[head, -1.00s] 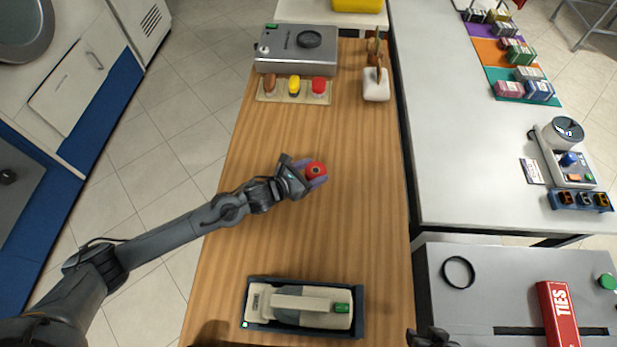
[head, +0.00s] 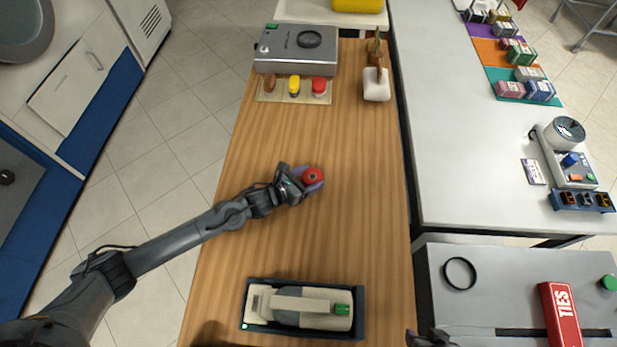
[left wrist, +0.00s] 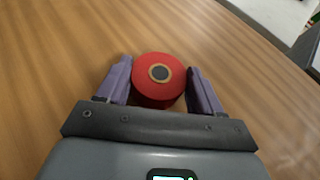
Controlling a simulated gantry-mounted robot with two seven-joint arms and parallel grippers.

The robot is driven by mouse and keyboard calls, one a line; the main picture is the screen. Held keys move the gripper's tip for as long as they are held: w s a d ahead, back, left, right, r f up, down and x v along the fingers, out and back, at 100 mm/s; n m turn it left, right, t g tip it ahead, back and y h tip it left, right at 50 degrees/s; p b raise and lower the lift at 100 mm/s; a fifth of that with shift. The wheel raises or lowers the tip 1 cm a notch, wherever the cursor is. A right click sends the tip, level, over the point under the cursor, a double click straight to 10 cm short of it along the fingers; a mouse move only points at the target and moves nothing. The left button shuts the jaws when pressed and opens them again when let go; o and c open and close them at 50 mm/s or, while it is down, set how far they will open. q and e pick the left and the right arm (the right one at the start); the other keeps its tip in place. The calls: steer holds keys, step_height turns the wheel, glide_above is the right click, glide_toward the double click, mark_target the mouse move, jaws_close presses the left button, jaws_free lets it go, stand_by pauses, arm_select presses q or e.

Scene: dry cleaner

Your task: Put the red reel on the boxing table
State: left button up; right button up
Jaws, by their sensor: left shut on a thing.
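The red reel (head: 313,175) is between the purple fingers of my left gripper (head: 313,182), over the middle of the wooden table (head: 300,235). In the left wrist view the red reel (left wrist: 159,82) sits between the two fingers (left wrist: 160,88), its round top with a dark centre facing the camera. The left gripper is shut on it. I cannot tell how far it is above the wood. A dark tip of my right gripper (head: 432,339) shows at the bottom edge; its fingers are not clear. Which surface is the boxing table is not labelled.
A tray (head: 361,320) holds a beige device nearby. Right are a white table (head: 440,150) and a grey surface (head: 440,300) with a red TIES box (head: 560,315).

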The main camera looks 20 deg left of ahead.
arm_select(q)
steer(key=o, duration=1.1)
steer(key=shift+f, duration=0.1)
steer(key=shift+c, duration=0.2)
arm_select(e)
steer(key=shift+d+f, duration=0.1)
arm_select(q)
steer(key=shift+r, duration=0.2)
arm_select(e)
steer(key=shift+r, duration=0.2)
arm_select(q)
steer(key=shift+o, duration=0.4)
steer(key=p+v, duration=0.1)
steer(key=v, duration=1)
steer(key=shift+s+f+p, duration=0.1)
steer(key=shift+f+p, duration=0.05)
steer(key=shift+p, duration=0.2)
steer(key=shift+s+a+r, duration=0.25)
steer(key=shift+s, duration=0.15)
arm_select(e)
steer(key=shift+r, duration=0.6)
